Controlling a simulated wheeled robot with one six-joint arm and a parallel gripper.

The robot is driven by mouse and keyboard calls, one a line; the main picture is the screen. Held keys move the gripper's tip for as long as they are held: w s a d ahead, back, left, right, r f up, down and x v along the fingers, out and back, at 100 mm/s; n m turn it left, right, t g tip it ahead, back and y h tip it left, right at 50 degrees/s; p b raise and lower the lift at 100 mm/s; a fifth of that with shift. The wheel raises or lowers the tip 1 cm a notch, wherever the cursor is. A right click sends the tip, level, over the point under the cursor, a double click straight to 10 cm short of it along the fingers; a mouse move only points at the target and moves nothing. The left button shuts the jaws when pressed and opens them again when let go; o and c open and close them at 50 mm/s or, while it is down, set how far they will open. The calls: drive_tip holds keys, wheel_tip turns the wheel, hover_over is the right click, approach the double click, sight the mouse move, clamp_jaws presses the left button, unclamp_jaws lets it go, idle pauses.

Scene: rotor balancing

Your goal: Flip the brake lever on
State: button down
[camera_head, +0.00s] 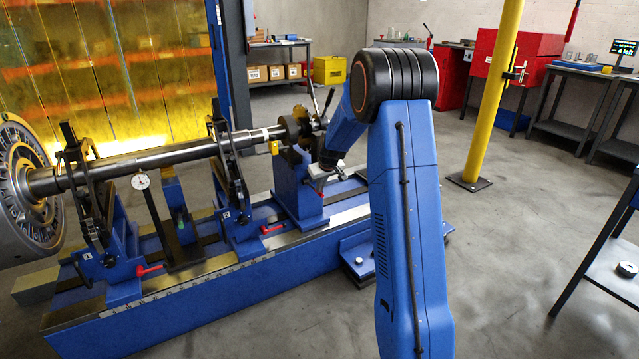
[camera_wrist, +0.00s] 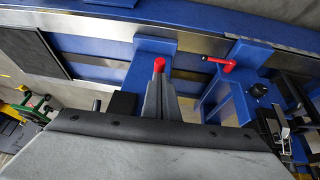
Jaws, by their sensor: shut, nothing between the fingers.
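My gripper (camera_wrist: 160,84) shows in the wrist view with its grey fingers together and nothing between them. A red lever end (camera_wrist: 159,65) shows just past the fingertips, in front of a blue block; the fingers hide the rest of it, and I cannot tell whether they touch. Whether it is the brake lever is not clear. In the head view my gripper (camera_head: 319,177) is beside the blue tailstock (camera_head: 291,176), at the right end of the rotor stand. Black levers (camera_head: 314,80) rise at the tailstock's top.
A red handle (camera_wrist: 222,65) lies to the right in the wrist view. The long rotor shaft (camera_head: 165,156) rests on two pedestals along the blue bed (camera_head: 200,310). A yellow post (camera_head: 490,100) stands at right. The floor between bed and post is mostly clear.

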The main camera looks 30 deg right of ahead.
sight(321, 196)
drive_tip(key=f, duration=0.2)
drive_tip(key=s+f, duration=0.1)
drive_tip(key=shift+f, duration=2)
drive_tip(key=v, duration=0.4)
drive_tip(key=shift+w+a+r, duration=0.25)
drive_tip(key=shift+w+r, duration=0.05)
drive_tip(key=shift+w, duration=0.05)
drive_tip(key=s+r, duration=0.5)
drive_tip(key=s, duration=0.3)
drive_tip(key=shift+s+a+r, duration=0.2)
drive_tip(key=shift+r, duration=0.15)
